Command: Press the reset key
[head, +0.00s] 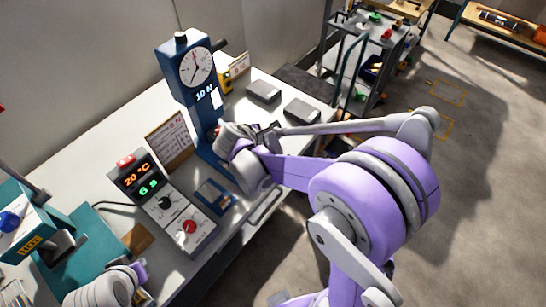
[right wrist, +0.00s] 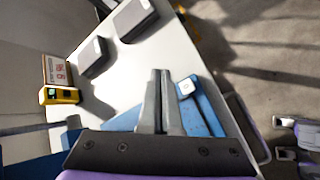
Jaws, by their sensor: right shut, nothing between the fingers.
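My right gripper (right wrist: 160,75) is shut and empty in the right wrist view. Its fingertips point over the table, just left of a pale square key (right wrist: 186,87) on a blue base (right wrist: 205,115). I cannot tell whether they touch anything, or whether this is the reset key. My right wrist hides the stand's foot and the fingertips. My left wrist shows at bottom left, its fingers unseen.
A controller box (head: 180,203) with lit digits, a black knob and a red button (head: 189,227) stands left of my right arm. Two grey blocks (head: 263,92) (head: 302,111) lie on the white table (head: 262,118). A cart (head: 335,67) stands beyond.

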